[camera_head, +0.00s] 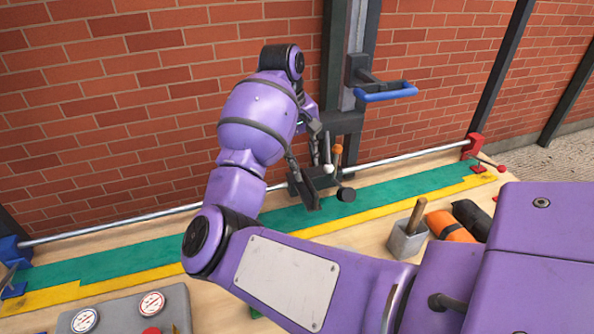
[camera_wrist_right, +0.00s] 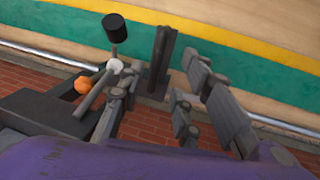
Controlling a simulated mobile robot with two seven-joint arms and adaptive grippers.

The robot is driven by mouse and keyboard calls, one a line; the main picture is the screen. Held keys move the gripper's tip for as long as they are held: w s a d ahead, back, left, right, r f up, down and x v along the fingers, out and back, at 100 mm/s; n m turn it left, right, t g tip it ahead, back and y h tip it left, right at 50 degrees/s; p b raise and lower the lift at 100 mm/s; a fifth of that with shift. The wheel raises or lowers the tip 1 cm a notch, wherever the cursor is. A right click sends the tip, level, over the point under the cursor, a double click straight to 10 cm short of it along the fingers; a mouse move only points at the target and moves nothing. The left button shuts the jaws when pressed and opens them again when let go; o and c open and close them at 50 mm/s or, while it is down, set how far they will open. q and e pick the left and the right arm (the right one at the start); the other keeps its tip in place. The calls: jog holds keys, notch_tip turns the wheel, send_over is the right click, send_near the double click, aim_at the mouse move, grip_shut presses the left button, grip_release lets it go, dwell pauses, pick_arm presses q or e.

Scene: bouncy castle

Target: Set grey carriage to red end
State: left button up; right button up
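The dark grey carriage (camera_head: 324,181) sits on the silver rail (camera_head: 410,158), a little right of the rail's middle. It carries a white-knobbed lever (camera_head: 328,168), an orange-knobbed lever (camera_head: 337,149) and a black knob (camera_head: 346,194). The red end (camera_head: 472,146) is at the rail's right. My right gripper (camera_head: 304,152) is at the carriage, partly hidden by my arm. In the right wrist view its fingers (camera_wrist_right: 162,84) are apart, with a dark upright plate (camera_wrist_right: 160,55) between them and a gap on the right. My left gripper is out of view.
The blue end (camera_head: 12,250) is at the rail's left. Green and yellow strips run along the bench. A gauge panel (camera_head: 120,309) is front left. A blue handle (camera_head: 386,92) juts above the rail.

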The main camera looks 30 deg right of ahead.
aim_at(311, 186)
jog(key=f, duration=0.1)
jog(key=s+f, duration=0.1)
jog(key=d+f, duration=0.1)
jog(key=shift+s+f+p, duration=0.2)
jog(key=shift+f+p, duration=0.15)
jog(key=shift+f, duration=0.05)
jog(key=shift+w+d+f, duration=0.1)
jog(key=shift+f, duration=0.5)
jog(key=shift+w+d+f, duration=0.1)
jog(key=shift+f, duration=0.85)
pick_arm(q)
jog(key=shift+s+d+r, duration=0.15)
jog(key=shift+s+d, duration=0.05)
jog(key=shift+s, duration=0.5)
pick_arm(e)
jog(key=shift+d+f, duration=0.1)
jog(key=shift+f, duration=0.1)
grip_shut()
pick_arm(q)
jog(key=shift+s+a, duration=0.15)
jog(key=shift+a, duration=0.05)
